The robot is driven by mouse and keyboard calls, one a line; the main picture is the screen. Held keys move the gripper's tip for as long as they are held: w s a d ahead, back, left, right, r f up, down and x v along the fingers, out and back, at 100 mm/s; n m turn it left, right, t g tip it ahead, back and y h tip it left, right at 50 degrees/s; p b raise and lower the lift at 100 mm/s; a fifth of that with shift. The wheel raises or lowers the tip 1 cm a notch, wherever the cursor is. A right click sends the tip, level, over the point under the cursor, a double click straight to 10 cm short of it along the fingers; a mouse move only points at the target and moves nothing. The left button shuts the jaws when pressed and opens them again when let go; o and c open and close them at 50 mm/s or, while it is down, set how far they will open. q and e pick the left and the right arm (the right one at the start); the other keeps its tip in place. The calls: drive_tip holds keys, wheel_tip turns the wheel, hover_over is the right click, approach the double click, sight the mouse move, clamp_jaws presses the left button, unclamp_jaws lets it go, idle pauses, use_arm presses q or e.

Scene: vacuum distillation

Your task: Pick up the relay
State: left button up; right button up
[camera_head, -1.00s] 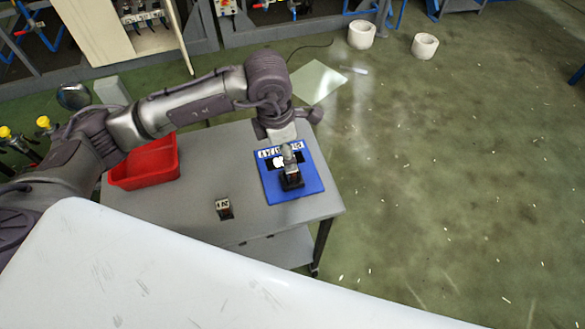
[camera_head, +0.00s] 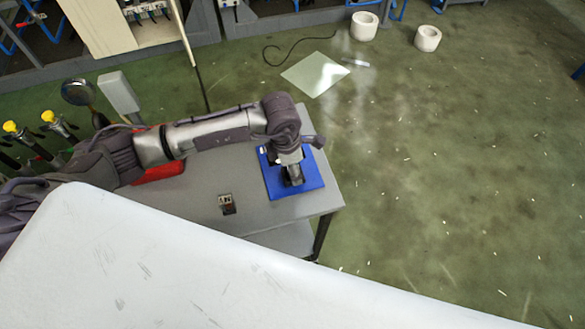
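A small dark block with a pale top, which looks like a relay (camera_head: 226,204), stands on the grey table, left of the blue board (camera_head: 311,181). My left gripper (camera_head: 293,180) points down over the middle of the blue board, to the right of that block and apart from it. A dark shape at the gripper's tip may be its fingers or another small block; I cannot tell which, nor whether the fingers are open. My arm hides the upper part of the board. My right gripper is not in view.
The grey table (camera_head: 255,217) has free room around the small block. A red bin (camera_head: 160,172) at its left is mostly hidden by my arm. A large white surface (camera_head: 150,270) fills the foreground. Yellow-capped items stand at the far left.

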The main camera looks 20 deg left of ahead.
use_arm(q)
clamp_jaws()
drive_tip(key=shift+r, duration=0.1)
